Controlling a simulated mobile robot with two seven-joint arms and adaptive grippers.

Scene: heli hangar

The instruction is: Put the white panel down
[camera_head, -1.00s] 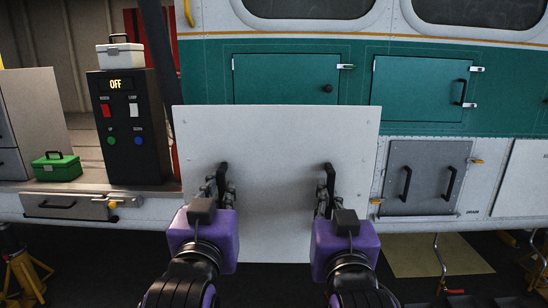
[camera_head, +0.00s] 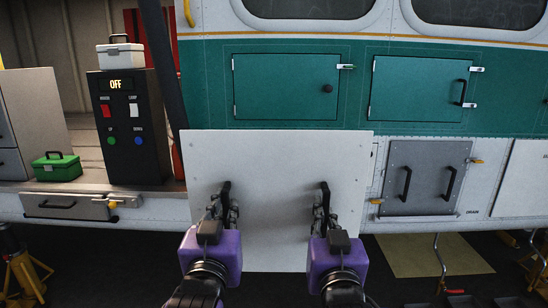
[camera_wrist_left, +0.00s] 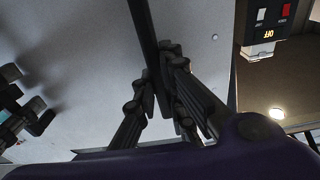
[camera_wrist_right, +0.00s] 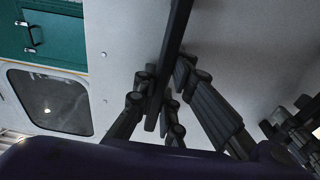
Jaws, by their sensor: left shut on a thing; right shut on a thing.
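The white panel (camera_head: 274,165) is upright in the middle of the head view, in front of the helicopter's side. It has two black handles, a left one (camera_head: 225,192) and a right one (camera_head: 324,194). My left gripper (camera_head: 222,204) is shut on the left handle, and my right gripper (camera_head: 324,206) is shut on the right handle. In the left wrist view the fingers (camera_wrist_left: 158,90) close around the black bar. In the right wrist view the fingers (camera_wrist_right: 165,95) do the same. The panel's lower edge shows against the dark floor; whether it touches anything is unclear.
The helicopter side has green hatches (camera_head: 285,86) and a grey hatch (camera_head: 425,178) right of the panel. A black control box (camera_head: 130,128) reading OFF, a green case (camera_head: 57,167) and a white case (camera_head: 120,56) are at left. A yellow jack stand (camera_head: 22,278) is at lower left.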

